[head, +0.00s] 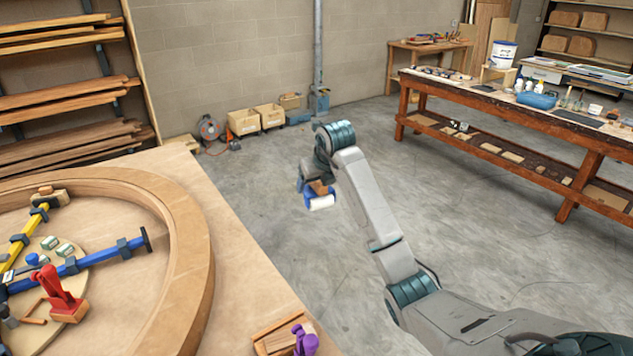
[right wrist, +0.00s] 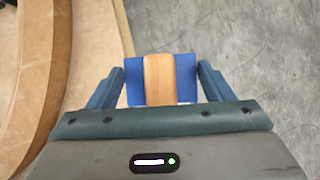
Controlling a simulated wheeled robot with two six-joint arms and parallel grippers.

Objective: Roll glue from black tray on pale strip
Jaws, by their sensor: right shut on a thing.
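My right gripper (head: 318,188) is shut on a roller (head: 321,202) with a white sleeve, blue parts and a brown wooden part. It holds the roller in the air above the open floor, just right of the wooden table edge. In the right wrist view, the brown wooden part and blue parts of the roller (right wrist: 159,80) sit between the two fingers. A flat black piece, possibly the black tray (head: 577,118), lies on the far right workbench, well away from the gripper. I cannot make out the pale strip for certain. My left gripper is not in view.
A big curved wooden form (head: 200,235) lies on the table at left, with blue and yellow bar clamps and a red tool (head: 60,297). A purple object (head: 305,340) is at the table's front edge. The workbench (head: 590,140) holds a bucket and bottles. Floor between is clear.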

